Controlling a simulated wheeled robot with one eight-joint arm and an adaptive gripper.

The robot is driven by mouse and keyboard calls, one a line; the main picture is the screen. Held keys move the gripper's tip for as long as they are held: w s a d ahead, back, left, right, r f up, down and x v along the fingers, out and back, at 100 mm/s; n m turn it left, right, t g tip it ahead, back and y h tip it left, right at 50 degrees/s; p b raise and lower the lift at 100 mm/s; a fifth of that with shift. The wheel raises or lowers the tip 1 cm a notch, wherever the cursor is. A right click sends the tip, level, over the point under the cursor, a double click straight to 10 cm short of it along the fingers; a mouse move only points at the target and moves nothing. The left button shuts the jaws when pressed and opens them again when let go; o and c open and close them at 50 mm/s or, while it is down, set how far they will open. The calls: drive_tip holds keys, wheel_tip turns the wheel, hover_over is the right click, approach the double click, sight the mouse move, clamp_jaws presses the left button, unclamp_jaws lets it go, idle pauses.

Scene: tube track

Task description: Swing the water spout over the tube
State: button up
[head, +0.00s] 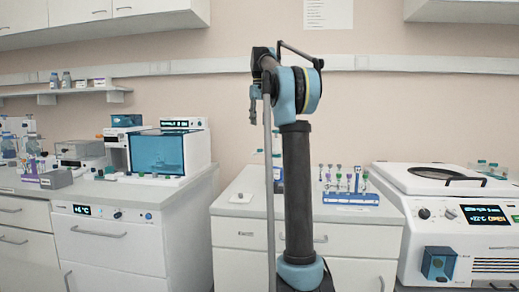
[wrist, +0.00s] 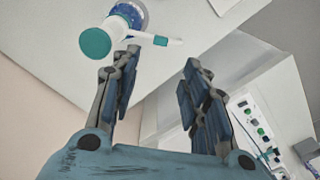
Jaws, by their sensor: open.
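The water spout (wrist: 160,39) is a short white arm at the top of the wrist view. It sticks out from a white dispenser body with a teal cap (wrist: 95,43) and a blue ring behind it. My gripper (wrist: 162,60) is open and empty, and the spout shows just beyond the gap between its fingertips. I cannot tell the distance between them. In the head view my gripper (head: 253,112) hangs fingers down, above the middle counter. Part of a blue and white bottle (head: 277,165) shows behind my arm. I cannot tell which tube is meant.
A blue rack (head: 350,199) with several purple- and green-capped tubes stands right of my arm. A small white item (head: 240,198) lies on the middle counter. A centrifuge (head: 455,215) stands at right. A teal-windowed device (head: 157,151) stands on the left counter.

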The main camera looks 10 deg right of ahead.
wheel_tip(320, 180, down, 12)
drive_tip(key=shift+f, duration=0.2)
idle(0.4)
clamp_jaws()
